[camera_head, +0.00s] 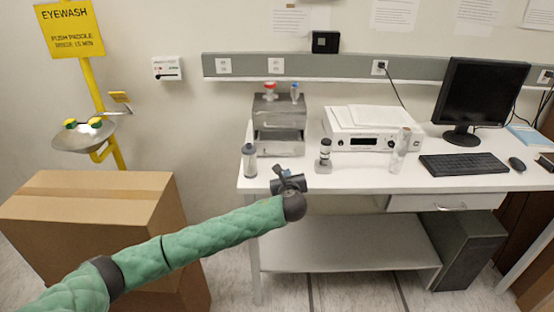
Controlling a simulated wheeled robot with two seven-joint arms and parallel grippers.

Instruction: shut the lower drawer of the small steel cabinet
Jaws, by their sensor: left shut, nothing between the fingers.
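The small steel cabinet (266,108) stands on the white bench against the wall, left of the white instrument. Its lower drawer (281,148) sticks out toward me, with a dark gap above its front. The upper drawer (278,120) looks closed. My left gripper (280,171) is at the bench's front edge, just below and in front of the lower drawer in the picture. It is shut and empty, and appears apart from the drawer. My right gripper is not in view.
A clear bottle (400,150) and a white instrument (372,138) are further right. A cardboard box (90,210) stands on the floor at left.

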